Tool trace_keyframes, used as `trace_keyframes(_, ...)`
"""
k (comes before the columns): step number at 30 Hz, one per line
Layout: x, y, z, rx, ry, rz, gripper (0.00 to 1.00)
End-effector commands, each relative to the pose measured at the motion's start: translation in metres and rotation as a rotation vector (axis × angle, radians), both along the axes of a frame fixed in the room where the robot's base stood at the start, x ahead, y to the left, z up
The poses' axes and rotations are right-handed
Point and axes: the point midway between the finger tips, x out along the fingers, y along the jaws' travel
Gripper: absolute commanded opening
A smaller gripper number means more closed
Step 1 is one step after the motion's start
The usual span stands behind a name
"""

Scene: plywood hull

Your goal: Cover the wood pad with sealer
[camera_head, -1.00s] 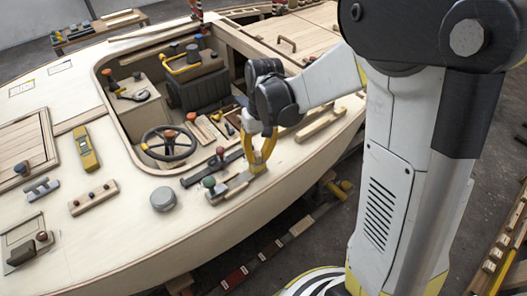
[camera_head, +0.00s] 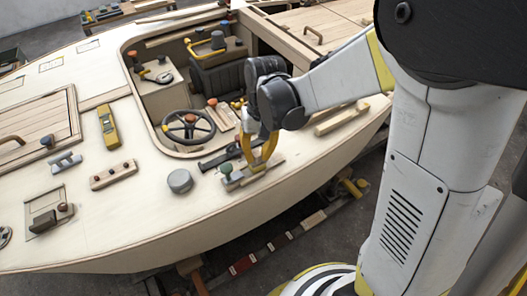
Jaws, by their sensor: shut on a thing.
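My gripper (camera_head: 258,164), with yellow fingers, points down at the near side deck of the boat hull (camera_head: 150,235). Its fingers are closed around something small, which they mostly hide. The tips are at or just above the deck; I cannot tell whether they touch it. Just left of them is a fixture with a green knob (camera_head: 226,169). A pale wooden strip (camera_head: 266,170) lies beside the fingertips; I cannot tell whether it is the wood pad. I cannot make out any sealer on it. A round grey lidded tin (camera_head: 180,181) stands further left.
The cockpit with a steering wheel (camera_head: 188,126) lies behind the gripper. A wooden block with knobs (camera_head: 113,175), a grey cleat (camera_head: 66,163) and a yellow level (camera_head: 109,126) lie on the left deck. The foredeck between the tin and the hull edge is clear.

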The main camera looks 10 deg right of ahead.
Motion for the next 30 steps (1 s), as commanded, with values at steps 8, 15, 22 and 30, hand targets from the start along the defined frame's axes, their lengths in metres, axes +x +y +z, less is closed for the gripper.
trace_keyframes(8, -0.006, 0.016, -0.001, 0.001, 0.001, 0.001, 0.00)
trace_keyframes(15, -0.012, 0.033, 0.000, 0.002, 0.001, 0.003, 0.00)
trace_keyframes(22, -0.017, 0.050, 0.001, 0.006, 0.003, 0.004, 0.00)
trace_keyframes(30, -0.015, 0.044, 0.003, 0.006, 0.003, 0.004, 0.00)
